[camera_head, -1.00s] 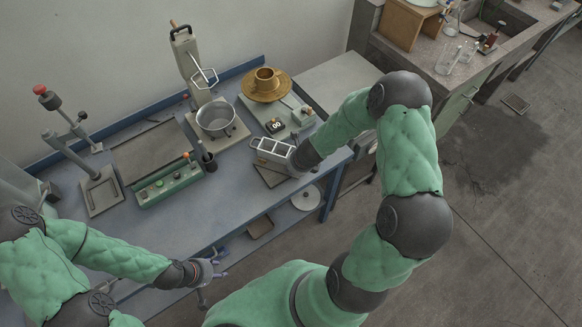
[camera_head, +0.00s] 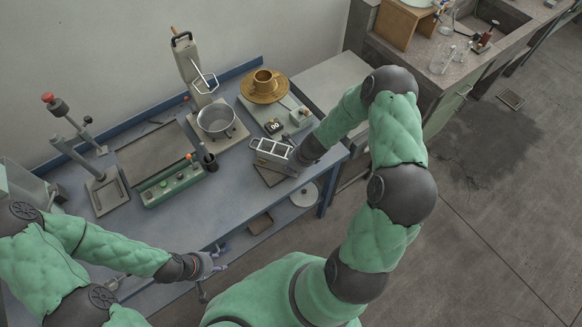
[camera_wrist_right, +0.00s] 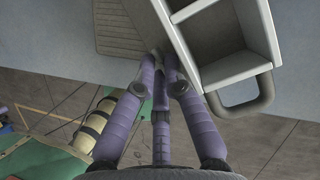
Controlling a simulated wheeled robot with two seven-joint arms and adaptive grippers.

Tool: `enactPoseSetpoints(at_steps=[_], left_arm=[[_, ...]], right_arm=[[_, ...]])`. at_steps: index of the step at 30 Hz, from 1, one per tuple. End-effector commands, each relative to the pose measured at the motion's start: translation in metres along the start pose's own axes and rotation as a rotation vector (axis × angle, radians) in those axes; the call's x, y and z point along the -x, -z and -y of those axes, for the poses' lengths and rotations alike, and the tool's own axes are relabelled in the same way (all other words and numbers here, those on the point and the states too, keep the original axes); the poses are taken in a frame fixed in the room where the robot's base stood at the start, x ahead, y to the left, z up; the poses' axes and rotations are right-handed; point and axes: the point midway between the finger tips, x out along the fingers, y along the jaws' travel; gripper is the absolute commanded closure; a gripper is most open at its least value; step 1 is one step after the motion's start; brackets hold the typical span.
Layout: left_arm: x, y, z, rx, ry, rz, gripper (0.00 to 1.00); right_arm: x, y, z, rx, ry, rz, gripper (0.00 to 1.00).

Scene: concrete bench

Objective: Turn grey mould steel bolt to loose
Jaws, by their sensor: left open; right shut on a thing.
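The grey mould (camera_head: 272,152), a block with open compartments and a looped handle, sits on a dark base plate near the bench's right front edge. In the right wrist view the mould (camera_wrist_right: 248,68) fills the upper right. My right gripper (camera_head: 301,160) is low against its right side. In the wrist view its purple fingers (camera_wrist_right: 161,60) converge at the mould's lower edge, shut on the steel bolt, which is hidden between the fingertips. I cannot see how far the bolt is turned. My left gripper (camera_head: 216,265) is open and empty in front of the bench's front edge.
The bench's front middle (camera_head: 215,210) is clear.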

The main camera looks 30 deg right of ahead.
Motion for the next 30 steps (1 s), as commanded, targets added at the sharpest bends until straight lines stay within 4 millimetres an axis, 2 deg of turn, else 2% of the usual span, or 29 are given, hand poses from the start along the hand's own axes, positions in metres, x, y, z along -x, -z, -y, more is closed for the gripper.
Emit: enactPoseSetpoints(at_steps=[7,8,9,22,30], left_arm=[[0.0,0.0,0.0,0.0,0.0,0.0,0.58],[0.0,0.0,0.0,0.0,0.0,0.0,0.58],[0.0,0.0,0.0,0.0,0.0,0.0,0.58],[-0.004,0.0,0.002,0.0,0.0,0.0,0.58],[-0.03,0.001,0.011,0.0,0.0,0.0,0.58]], right_arm=[[0.0,0.0,0.001,0.0,0.001,0.001,1.0],[0.0,0.0,0.001,0.0,0.001,0.001,0.8],[0.0,0.0,0.001,0.0,0.001,0.0,0.78],[0.0,0.0,0.002,-0.02,0.013,0.0,0.78],[-0.004,0.0,0.0,-0.173,0.078,0.002,0.78]])
